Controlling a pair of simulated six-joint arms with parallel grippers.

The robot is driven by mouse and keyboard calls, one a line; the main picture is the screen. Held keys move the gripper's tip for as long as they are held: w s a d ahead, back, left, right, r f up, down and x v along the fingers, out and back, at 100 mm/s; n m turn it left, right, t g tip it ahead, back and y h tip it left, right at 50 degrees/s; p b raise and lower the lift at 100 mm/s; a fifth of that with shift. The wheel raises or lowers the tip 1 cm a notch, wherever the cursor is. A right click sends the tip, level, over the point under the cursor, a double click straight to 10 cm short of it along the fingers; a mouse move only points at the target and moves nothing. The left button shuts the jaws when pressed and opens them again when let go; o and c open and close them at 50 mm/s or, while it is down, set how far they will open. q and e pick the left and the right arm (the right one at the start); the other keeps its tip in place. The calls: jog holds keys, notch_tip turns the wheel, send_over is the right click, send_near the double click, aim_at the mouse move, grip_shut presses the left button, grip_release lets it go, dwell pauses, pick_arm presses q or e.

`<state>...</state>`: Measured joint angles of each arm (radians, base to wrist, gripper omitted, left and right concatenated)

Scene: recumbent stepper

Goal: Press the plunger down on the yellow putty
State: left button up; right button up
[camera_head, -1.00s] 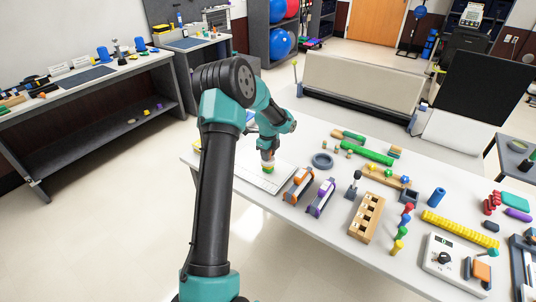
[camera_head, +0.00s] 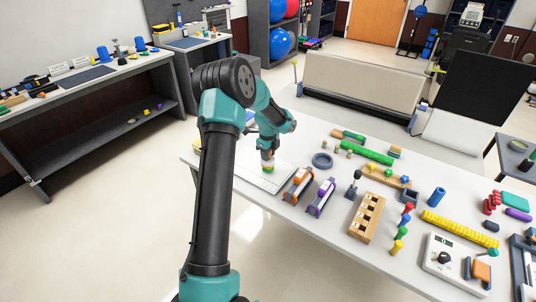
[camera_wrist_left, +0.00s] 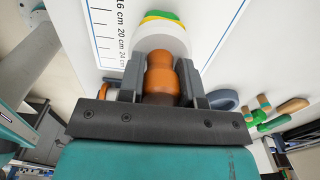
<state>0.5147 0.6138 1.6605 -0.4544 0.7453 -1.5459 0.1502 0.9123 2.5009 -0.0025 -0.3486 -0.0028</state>
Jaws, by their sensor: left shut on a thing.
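My left gripper (camera_head: 267,157) is over the white board on the table, pointing down. In the left wrist view its jaws (camera_wrist_left: 162,76) are shut on the orange-brown handle of the plunger (camera_wrist_left: 161,66). The plunger's wide white disc (camera_wrist_left: 160,40) is at the far end of the handle. A thin edge of yellow putty (camera_wrist_left: 163,14) shows past the disc, with green beside it. The disc covers the rest of the putty, and I cannot tell how hard they touch. My right gripper is in neither current view.
The white board (camera_head: 262,180) has a centimetre scale. An orange-topped holder (camera_head: 298,184) and a purple-topped holder (camera_head: 321,197) stand close to its right. A grey ring (camera_head: 322,160) lies behind them. Pegs, a wooden block (camera_head: 366,218) and green rods fill the table further right.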

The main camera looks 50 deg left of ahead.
pick_arm(q)
jog(key=shift+r, duration=3)
